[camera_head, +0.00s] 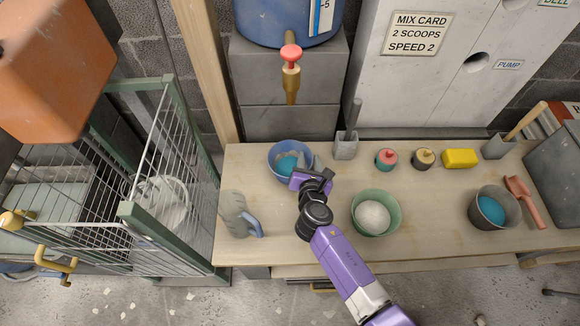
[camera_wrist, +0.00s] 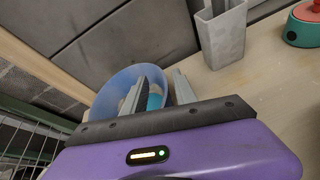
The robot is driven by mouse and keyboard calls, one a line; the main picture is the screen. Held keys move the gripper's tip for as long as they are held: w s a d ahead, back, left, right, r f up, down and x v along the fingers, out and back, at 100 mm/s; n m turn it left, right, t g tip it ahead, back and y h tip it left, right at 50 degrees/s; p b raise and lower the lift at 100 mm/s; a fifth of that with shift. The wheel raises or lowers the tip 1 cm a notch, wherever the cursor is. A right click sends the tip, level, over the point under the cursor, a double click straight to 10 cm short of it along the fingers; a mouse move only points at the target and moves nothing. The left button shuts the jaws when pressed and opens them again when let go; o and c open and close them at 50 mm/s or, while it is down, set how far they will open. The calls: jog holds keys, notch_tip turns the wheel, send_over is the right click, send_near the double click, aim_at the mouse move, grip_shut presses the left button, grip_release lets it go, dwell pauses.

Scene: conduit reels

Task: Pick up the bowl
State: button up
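A blue bowl (camera_head: 278,152) with bright blue contents stands at the back left of the wooden bench. My gripper (camera_head: 311,165) is at its right side, with fingertips over or near the rim. In the wrist view, the bowl (camera_wrist: 117,84) lies beyond my gripper's two fingers (camera_wrist: 158,90), which are apart with blue contents showing between them. I cannot tell whether a finger touches the bowl. A green bowl (camera_head: 364,223) with white contents stands right of my wrist. A grey bowl (camera_head: 477,213) with blue contents stands farther right.
A grey jug (camera_head: 233,212) stands at the bench's left end. Behind are a grey holder (camera_head: 345,150), a red-topped pot (camera_head: 386,159), a dark-and-yellow pot (camera_head: 424,159) and a yellow block (camera_head: 460,158). A tap (camera_head: 290,80) hangs above the back edge. A wire cage (camera_head: 150,190) is left.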

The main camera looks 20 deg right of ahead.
grip_shut()
jog(key=shift+s+f, duration=0.1)
dwell(1.2)
